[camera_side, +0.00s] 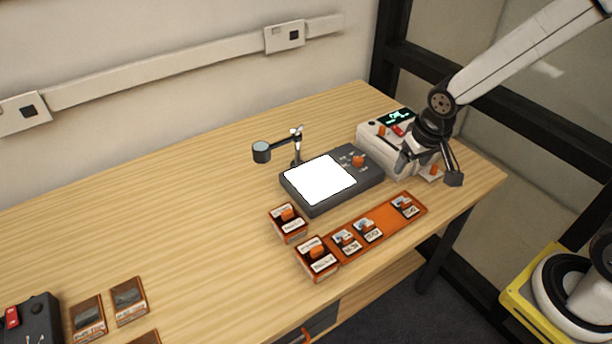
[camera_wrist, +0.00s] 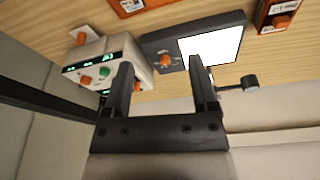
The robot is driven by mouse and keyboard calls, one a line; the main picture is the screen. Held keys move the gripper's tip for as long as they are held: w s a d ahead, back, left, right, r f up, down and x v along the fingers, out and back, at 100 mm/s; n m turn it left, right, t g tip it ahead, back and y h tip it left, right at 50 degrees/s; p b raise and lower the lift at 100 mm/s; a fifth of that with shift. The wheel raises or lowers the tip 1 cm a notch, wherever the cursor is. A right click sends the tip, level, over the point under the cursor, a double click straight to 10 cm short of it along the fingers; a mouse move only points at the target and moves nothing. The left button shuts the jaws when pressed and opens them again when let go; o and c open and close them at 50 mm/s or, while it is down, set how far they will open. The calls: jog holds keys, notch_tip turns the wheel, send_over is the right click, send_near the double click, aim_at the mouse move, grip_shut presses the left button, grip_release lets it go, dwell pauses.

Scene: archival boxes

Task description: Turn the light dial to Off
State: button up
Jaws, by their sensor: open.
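The light dial looks like the orange knob (camera_side: 358,160) on the dark box beside its lit white panel (camera_side: 320,179). The knob (camera_wrist: 165,61) and the bright panel (camera_wrist: 212,45) also show in the wrist view. The lettering around the knob is too small to read. My gripper (camera_side: 447,168) is to the right of the dark box, by the white device, apart from the knob. In the wrist view my gripper (camera_wrist: 160,72) has its two fingers spread with nothing between them.
A white device (camera_side: 376,142) with a green display and orange knobs stands close to my gripper. A magnifier on a stand (camera_side: 262,151) is behind the panel. An orange tray (camera_side: 385,226) with cards and small orange boxes (camera_side: 287,224) lie in front.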

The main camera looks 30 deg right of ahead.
aim_at(358, 159)
jog(key=w+d+f+m+h, duration=0.1)
jog(key=w+f+m, duration=0.2)
jog(key=w, duration=0.6)
jog(key=w+d+f+m+h, duration=0.1)
jog(key=w+f+m, duration=0.2)
jog(key=w+f, duration=0.2)
jog(key=w, duration=0.3)
jog(key=shift+w+d+f+m+t+h, duration=0.2)
jog(key=shift+w+m+t+h, duration=0.1)
jog(key=shift+w+m, duration=0.1)
jog(key=shift+f, duration=0.1)
jog(key=shift+x, duration=3.8)
grip_shut()
